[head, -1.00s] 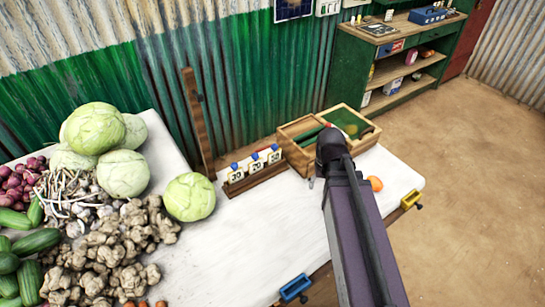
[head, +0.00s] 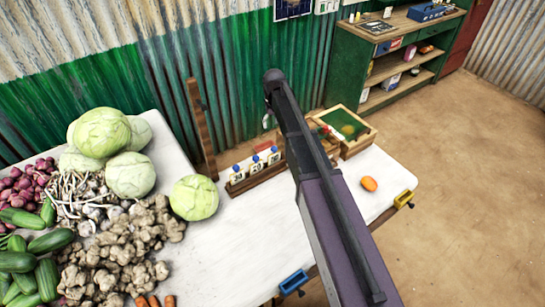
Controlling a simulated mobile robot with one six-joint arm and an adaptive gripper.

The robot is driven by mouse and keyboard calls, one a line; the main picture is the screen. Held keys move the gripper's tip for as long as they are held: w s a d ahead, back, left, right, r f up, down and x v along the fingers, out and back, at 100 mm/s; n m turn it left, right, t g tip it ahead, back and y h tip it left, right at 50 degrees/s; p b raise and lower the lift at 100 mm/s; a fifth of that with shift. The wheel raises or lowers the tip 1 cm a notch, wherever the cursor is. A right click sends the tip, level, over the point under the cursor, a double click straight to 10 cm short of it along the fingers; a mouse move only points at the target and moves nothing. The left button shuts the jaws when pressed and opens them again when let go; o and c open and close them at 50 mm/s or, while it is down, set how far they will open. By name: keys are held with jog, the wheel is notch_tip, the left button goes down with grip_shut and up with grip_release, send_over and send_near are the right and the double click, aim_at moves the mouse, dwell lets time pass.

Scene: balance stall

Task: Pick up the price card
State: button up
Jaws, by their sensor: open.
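Three white price cards with dark printed figures and blue tops stand in a row in a wooden holder (head: 262,179) on the white table. They are the left card (head: 238,175), the middle card (head: 257,166) and the right card (head: 275,158). Which one the task means is not clear from the picture. My gripper (head: 267,121) is open and mostly hidden behind my arm; only a small grey part shows. In the picture it appears above the right card, near the green wall, apart from the cards. I see nothing held in it.
Cabbages (head: 194,198), ginger (head: 120,235) and cucumbers (head: 45,275) fill the table's left. A wooden box (head: 358,146) stands behind my arm. An orange vegetable (head: 369,184) lies at the right. A wooden post (head: 200,130) rises behind the holder. The front middle is clear.

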aim_at(274, 147)
dwell(0.4)
notch_tip(274, 147, down, 9)
jog(key=b, duration=0.8)
jog(key=shift+r+b, duration=0.2)
jog(key=shift+b, duration=0.15)
jog(key=shift+f+b, duration=2.55)
jog(key=shift+f, duration=0.05)
jog(key=c, duration=1.1)
